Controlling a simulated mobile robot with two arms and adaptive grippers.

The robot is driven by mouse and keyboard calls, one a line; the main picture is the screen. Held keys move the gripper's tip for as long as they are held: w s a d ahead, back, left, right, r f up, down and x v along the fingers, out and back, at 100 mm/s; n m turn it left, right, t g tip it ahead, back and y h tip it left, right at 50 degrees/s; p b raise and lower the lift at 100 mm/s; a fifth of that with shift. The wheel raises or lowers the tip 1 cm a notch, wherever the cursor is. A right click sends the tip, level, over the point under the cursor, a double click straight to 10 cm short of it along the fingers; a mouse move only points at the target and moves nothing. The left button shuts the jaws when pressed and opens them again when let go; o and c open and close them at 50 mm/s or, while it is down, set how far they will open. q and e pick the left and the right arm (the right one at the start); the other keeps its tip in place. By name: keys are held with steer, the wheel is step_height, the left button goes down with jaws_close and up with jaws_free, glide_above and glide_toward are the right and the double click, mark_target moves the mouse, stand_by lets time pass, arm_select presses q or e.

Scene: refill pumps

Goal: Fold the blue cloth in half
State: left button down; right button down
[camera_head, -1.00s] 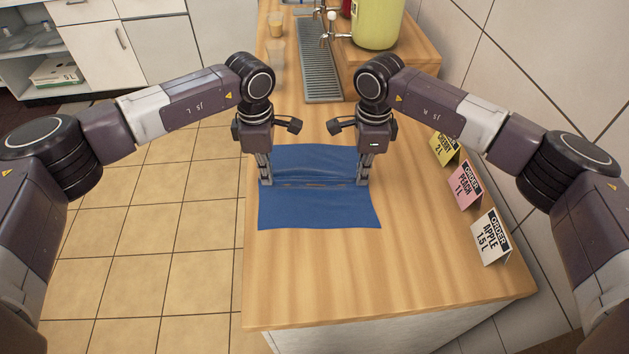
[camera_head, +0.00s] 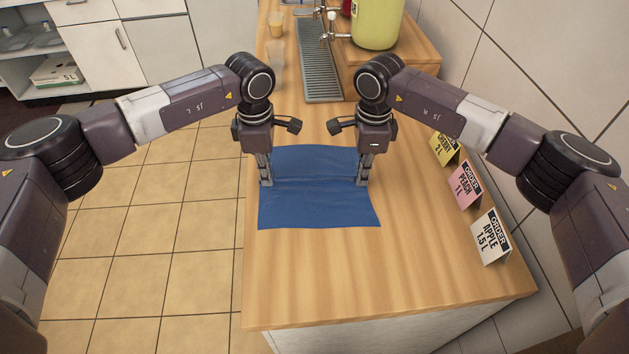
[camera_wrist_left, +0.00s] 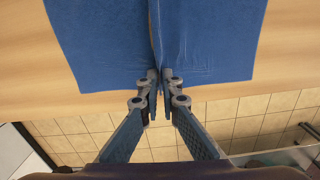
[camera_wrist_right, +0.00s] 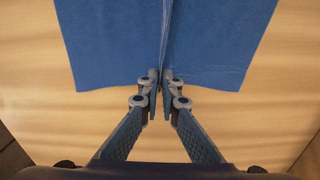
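The blue cloth (camera_head: 318,207) lies spread on the wooden counter, with a crease or low ridge running across its middle from side to side. My left gripper (camera_head: 266,183) is at the left end of this crease. The left wrist view shows its fingertips (camera_wrist_left: 159,76) closed on a narrow fold of the cloth (camera_wrist_left: 100,42). My right gripper (camera_head: 362,183) is at the right end of the crease. The right wrist view shows its fingertips (camera_wrist_right: 160,76) closed on the same ridge of cloth (camera_wrist_right: 105,45). The near and far halves lie out on either side.
Order cards for cherry (camera_head: 444,149), peach (camera_head: 465,186) and apple (camera_head: 491,237) stand along the right edge by the wall. A drip grate (camera_head: 319,65), cups (camera_head: 276,52) and a yellow-green dispenser (camera_head: 377,22) are at the back. The counter's near part (camera_head: 370,275) is clear.

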stand_by(0.6)
